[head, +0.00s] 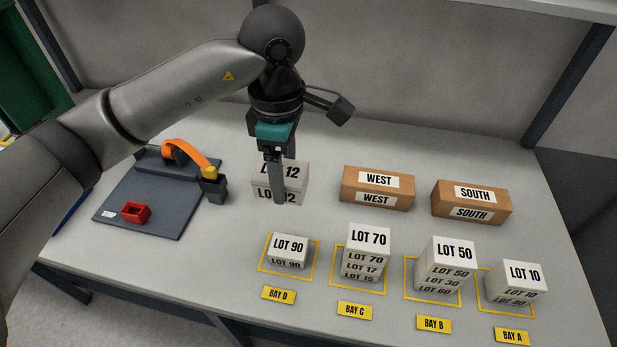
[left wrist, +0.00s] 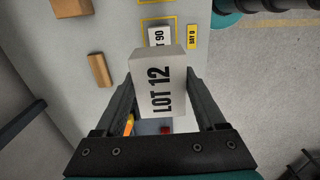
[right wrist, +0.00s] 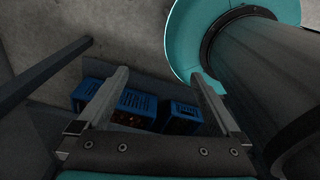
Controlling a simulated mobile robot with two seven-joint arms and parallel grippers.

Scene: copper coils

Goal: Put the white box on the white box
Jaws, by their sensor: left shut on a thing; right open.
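My left gripper (head: 279,190) is shut on the white box labelled LOT 12 (head: 293,178). The same box fills the space between the fingers in the left wrist view (left wrist: 158,88). In the head view it is behind the rows of bays, partly hidden by my fingers; I cannot tell whether it touches the table. White boxes stand in the yellow-outlined bays: LOT 90 (head: 289,246) alone in Bay D, LOT 70 (head: 368,240) atop a stack in Bay C, LOT 50 (head: 453,253) atop Bay B, and LOT 10 (head: 524,274) atop Bay A. My right gripper (right wrist: 158,75) is open and empty.
Brown boxes labelled WEST (head: 377,199) and SOUTH (head: 470,212) lie behind the bays. A grey board (head: 165,205) with an orange-handled tool (head: 190,153) and a red tray (head: 135,213) is at left. Blue crates (right wrist: 135,105) show below my right gripper.

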